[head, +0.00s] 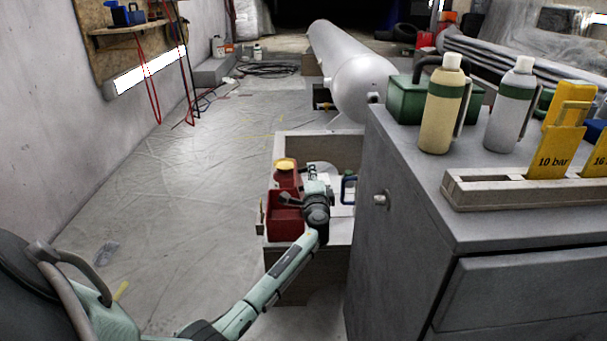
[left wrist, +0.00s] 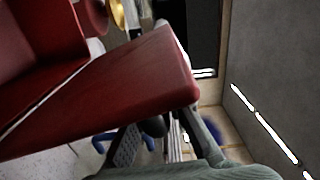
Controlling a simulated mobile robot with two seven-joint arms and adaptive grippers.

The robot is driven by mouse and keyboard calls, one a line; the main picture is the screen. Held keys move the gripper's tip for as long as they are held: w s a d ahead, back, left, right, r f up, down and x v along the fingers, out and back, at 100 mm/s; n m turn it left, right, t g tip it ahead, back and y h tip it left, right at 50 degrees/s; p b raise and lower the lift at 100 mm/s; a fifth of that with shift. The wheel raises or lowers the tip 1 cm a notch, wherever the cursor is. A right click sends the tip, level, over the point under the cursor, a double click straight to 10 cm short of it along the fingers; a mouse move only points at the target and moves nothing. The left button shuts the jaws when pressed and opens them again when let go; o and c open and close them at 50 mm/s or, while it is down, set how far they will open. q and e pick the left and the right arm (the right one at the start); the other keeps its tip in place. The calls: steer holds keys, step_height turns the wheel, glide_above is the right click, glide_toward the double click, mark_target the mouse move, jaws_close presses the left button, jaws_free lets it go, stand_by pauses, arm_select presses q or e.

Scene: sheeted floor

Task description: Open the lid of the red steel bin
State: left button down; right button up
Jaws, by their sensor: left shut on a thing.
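The red steel bin (head: 285,224) stands on a low bench, left of the grey cabinet. My left gripper (head: 291,199) reaches it from the right, at its upper part. In the left wrist view a broad red panel, apparently the lid (left wrist: 120,95), slants across the picture, with more red bin surface (left wrist: 30,40) to its left. A thin pale line runs between them. The fingers of my left gripper (left wrist: 165,140) are at the panel's near edge, shut on it, with the contact partly hidden. How far the lid is raised I cannot tell. My right gripper is not in view.
A red container with a yellow cap (head: 285,167) stands just behind the bin. The grey cabinet (head: 400,200) closes off the right side, with bottles (head: 443,105) and a slotted rack (head: 490,195) on top. The sheeted floor (head: 170,200) to the left is mostly clear.

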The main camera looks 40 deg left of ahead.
arm_select(q)
steer(key=shift+w+d+f+m, duration=0.35)
steer(key=shift+w+d+m, duration=0.15)
steer(key=shift+m, duration=0.5)
steer(key=shift+w+d+f+m, duration=0.4)
steer(key=shift+d+m, duration=0.15)
steer(key=shift+m, duration=0.45)
steer(key=c, duration=1.6)
jaws_free()
steer(key=shift+d, duration=0.1)
steer(key=v, duration=1.2)
